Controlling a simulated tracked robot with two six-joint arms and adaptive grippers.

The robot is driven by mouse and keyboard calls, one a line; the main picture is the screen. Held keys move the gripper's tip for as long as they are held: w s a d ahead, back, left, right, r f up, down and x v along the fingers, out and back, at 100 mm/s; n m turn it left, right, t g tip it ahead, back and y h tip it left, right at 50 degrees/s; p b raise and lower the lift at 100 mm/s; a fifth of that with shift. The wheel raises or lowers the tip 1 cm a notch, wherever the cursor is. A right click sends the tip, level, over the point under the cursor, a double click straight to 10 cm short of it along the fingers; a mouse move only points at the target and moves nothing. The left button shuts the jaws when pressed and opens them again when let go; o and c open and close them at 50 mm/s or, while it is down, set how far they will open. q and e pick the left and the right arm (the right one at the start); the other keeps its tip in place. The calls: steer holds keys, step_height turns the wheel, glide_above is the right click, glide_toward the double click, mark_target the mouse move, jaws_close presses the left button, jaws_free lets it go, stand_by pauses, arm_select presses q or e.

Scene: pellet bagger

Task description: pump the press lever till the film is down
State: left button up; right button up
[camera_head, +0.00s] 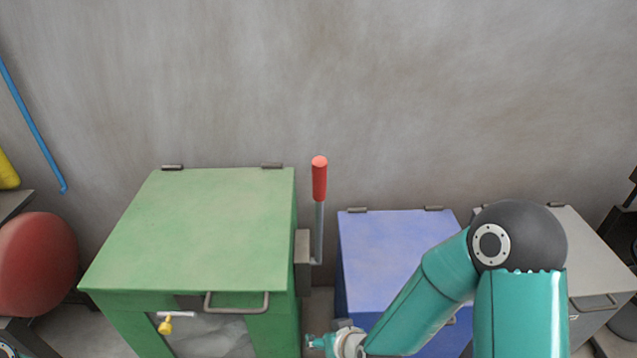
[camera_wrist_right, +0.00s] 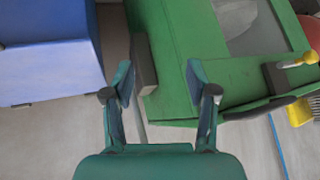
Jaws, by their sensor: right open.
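The press lever (camera_head: 319,205) stands upright at the right side of the green box (camera_head: 210,230), with a red grip (camera_head: 320,180) on a grey rod. Its grey pivot block (camera_head: 302,262) also shows in the right wrist view (camera_wrist_right: 144,65), between and beyond the fingers; the red grip is not seen there. My right gripper (camera_head: 318,342) is low beside the green box's front right, apart from the lever. In the wrist view its two fingers (camera_wrist_right: 158,85) are spread and empty. A pale window or film area (camera_head: 215,338) shows in the box's front. My left gripper is out of view.
A blue box (camera_head: 380,250) stands right of the lever, leaving a narrow gap. A grey box (camera_head: 595,250) is farther right, partly behind my right arm. The green box has a front handle (camera_head: 237,306) and a yellow knob (camera_head: 165,326). A wall stands behind.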

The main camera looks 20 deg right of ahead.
steer(key=w+r+t+h+b, duration=0.1)
steer(key=w+r+t, duration=0.2)
steer(key=r, duration=0.4)
steer(key=w+r+t+b, duration=0.1)
steer(key=w+r+t, duration=0.2)
steer(key=r, duration=0.4)
steer(key=t+h+b, duration=0.1)
steer(key=t+h, duration=0.2)
steer(key=t, duration=0.2)
glide_toward(321, 180)
arm_select(q)
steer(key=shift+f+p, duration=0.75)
steer(key=shift+p, duration=0.45)
arm_select(e)
steer(key=w, duration=0.7)
steer(key=w+d, duration=0.1)
steer(key=w, duration=0.3)
steer(key=shift+w+r, duration=0.2)
steer(key=shift+w, duration=0.15)
steer(key=shift+c, duration=0.4)
jaws_close()
